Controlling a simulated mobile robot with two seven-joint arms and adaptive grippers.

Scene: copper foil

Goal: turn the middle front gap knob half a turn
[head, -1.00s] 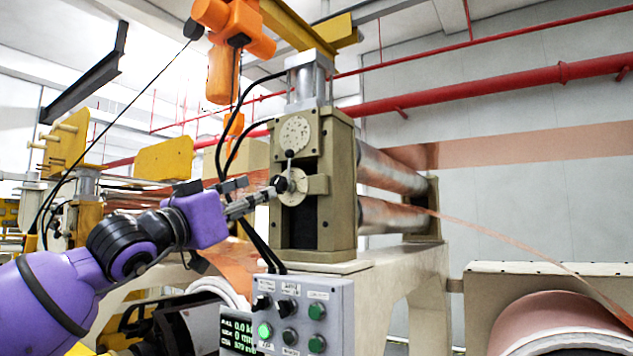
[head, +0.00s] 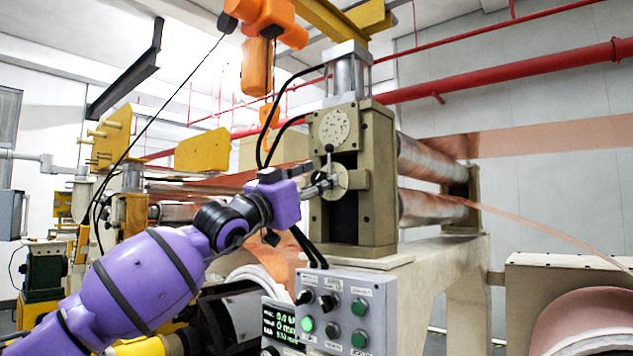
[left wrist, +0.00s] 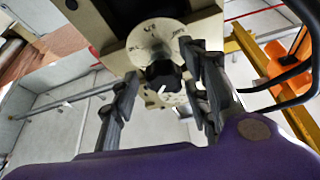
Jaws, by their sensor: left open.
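The front gap knob (left wrist: 163,75) is black with a white pointer line, on a round pale dial with markings. In the left wrist view it sits between the two fingers of my open left gripper (left wrist: 165,78), with space showing on both sides. In the head view the gripper (head: 322,186) reaches the dial (head: 339,180) on the front of the beige roll stand (head: 377,170) and largely covers the knob. Whether a finger touches the knob I cannot tell. My right gripper is not in view.
A small ball-ended lever (head: 329,150) stands just above the dial. A grey control box (head: 345,312) with buttons is below. Black cables (head: 270,135) hang left of the stand.

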